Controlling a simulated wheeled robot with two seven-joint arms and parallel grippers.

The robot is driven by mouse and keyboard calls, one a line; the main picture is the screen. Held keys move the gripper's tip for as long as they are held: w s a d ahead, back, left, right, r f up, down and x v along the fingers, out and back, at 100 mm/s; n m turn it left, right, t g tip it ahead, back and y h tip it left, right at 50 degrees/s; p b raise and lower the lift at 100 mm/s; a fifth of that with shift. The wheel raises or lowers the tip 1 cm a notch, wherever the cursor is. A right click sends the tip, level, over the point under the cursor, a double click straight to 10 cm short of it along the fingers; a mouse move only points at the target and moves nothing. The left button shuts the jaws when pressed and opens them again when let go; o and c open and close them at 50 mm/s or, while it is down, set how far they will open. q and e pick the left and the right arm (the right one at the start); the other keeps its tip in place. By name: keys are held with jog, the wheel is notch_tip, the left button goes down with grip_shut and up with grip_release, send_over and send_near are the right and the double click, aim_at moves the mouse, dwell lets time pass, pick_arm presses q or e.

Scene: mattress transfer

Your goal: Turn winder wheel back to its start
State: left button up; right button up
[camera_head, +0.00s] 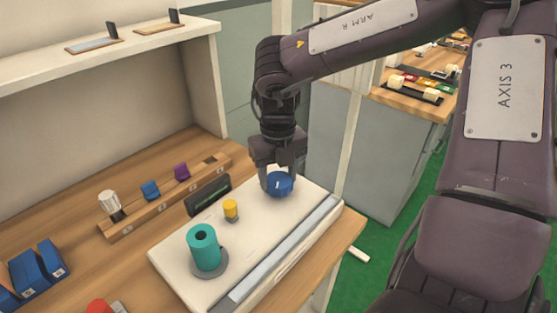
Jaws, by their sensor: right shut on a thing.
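The winder is a white base plate (241,243) on the wooden bench, with a grey strip along its right edge. The blue winder wheel (279,184) sits at its far end, with a small white mark on it. My right gripper (279,178) points down over the wheel and is shut on it, its fingers hiding part of the rim. A teal spool (203,247) stands on a grey disc at the near end of the plate. A small yellow piece (231,209) stands between the spool and the wheel. My left gripper does not show.
A wooden rack (150,211) with a white, a blue and a purple piece stands left of the plate. A dark display (208,194) stands behind it. Blue bins (37,268) are at the lower left. A shelf (120,55) overhangs the bench's back.

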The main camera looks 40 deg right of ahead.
aim_at(277, 180)
jog(key=n, duration=0.5)
jog(key=shift+w+r+n, duration=0.1)
jog(key=shift+n, duration=0.2)
jog(key=n, duration=0.5)
jog(key=shift+a+n+p, duration=0.15)
jog(key=shift+n+p, duration=0.15)
jog(key=shift+p, duration=0.05)
jog(key=o, duration=1)
jog(key=shift+c, duration=0.2)
notch_tip(277, 180, up, 8)
jog(key=shift+f, duration=0.15)
jog(key=shift+f, duration=0.1)
